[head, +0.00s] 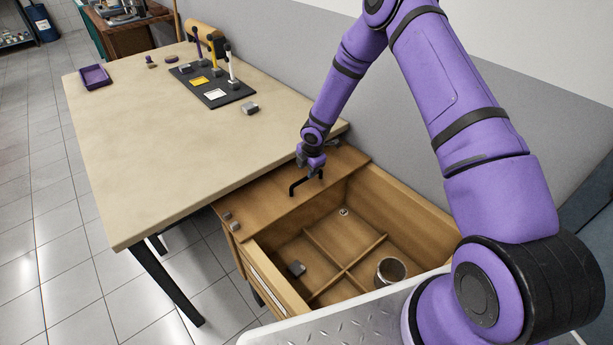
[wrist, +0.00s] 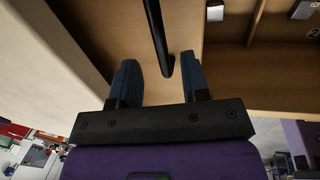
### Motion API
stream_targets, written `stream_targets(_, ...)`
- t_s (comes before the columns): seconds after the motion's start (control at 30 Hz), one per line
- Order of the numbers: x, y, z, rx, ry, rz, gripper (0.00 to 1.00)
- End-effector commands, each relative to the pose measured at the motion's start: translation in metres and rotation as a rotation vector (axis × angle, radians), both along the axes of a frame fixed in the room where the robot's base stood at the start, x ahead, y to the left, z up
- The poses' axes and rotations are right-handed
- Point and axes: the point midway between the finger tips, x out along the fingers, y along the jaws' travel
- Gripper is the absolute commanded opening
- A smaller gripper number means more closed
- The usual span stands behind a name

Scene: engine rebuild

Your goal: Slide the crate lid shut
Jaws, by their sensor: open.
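The wooden crate (head: 254,259) stands beside the table, with most of its top open. Its lid (head: 270,201) is a wooden panel covering only the end nearest the table. A black bar handle (head: 300,186) rises from the lid. My gripper (head: 312,170) is over the lid at the handle's far end. In the wrist view the open fingers (wrist: 163,82) stand on either side of the end of the handle (wrist: 156,35), with gaps and nothing gripped. Whether the fingers touch the lid is not clear.
Inside the crate, dividers (head: 346,271) make compartments holding a metal cup (head: 391,270) and a small grey block (head: 296,268). The table (head: 150,130) borders the crate, with a black tool mat (head: 212,86) and purple tray (head: 95,77). The grey wall (head: 275,75) runs behind.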

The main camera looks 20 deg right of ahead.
Motion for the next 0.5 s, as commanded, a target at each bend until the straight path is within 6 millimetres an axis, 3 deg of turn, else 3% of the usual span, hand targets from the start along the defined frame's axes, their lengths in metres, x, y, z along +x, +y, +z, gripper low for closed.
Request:
stream_targets(0.2,0.006,0.003,-0.032,0.0,0.0,0.001,0.42)
stream_targets(0.5,0.009,0.003,-0.046,-0.001,-0.001,0.0,0.42)
